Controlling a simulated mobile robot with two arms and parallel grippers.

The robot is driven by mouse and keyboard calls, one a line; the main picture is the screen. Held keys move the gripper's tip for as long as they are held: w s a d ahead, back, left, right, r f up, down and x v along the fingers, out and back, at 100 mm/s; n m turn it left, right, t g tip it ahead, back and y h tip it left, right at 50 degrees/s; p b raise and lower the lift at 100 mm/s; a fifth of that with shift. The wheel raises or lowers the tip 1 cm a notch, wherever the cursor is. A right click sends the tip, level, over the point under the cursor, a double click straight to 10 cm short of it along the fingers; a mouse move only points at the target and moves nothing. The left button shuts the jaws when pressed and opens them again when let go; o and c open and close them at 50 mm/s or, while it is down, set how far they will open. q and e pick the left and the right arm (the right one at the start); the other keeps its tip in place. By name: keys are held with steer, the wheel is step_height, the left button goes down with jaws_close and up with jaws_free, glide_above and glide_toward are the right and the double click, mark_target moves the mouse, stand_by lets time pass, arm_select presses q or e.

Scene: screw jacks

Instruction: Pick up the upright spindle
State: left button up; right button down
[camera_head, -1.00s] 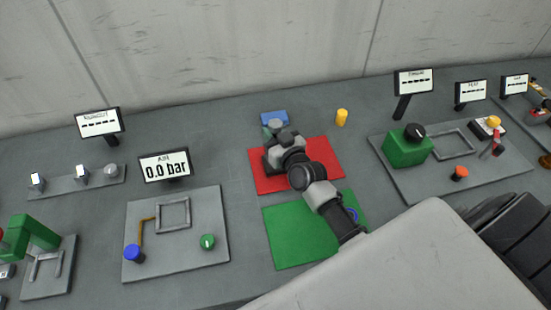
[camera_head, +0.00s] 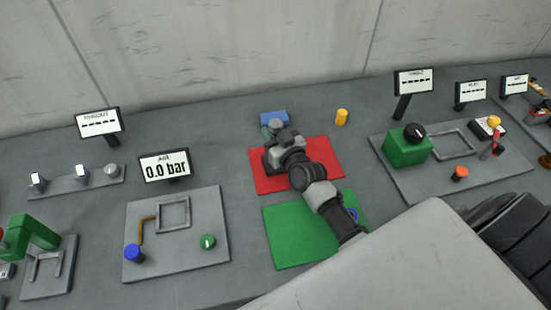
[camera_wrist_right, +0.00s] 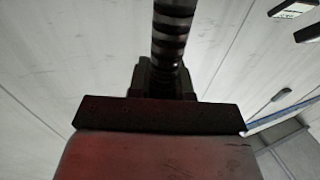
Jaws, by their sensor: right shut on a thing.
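My right gripper (camera_head: 270,150) is over the far left part of the red mat (camera_head: 322,172), close to the blue block (camera_head: 281,116). It is shut on the spindle, a dark threaded rod (camera_wrist_right: 172,38) that stands out from between the jaws (camera_wrist_right: 165,80) in the right wrist view. In the head view a round grey-green end (camera_head: 275,125) shows just beyond the gripper, in front of the blue block. The gripper hides the rest of the spindle and its lower end. My left gripper is not in view.
A green mat (camera_head: 290,235) lies nearer, partly under my right arm. A yellow cylinder (camera_head: 341,117) stands right of the blue block. A plate with a green block (camera_head: 407,147) is at the right, and one with blue and green knobs (camera_head: 190,262) at the left.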

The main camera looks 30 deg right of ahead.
steer(key=shift+w+r, duration=0.1)
steer(key=shift+r, duration=0.05)
stand_by(0.3)
steer(key=shift+r, duration=0.15)
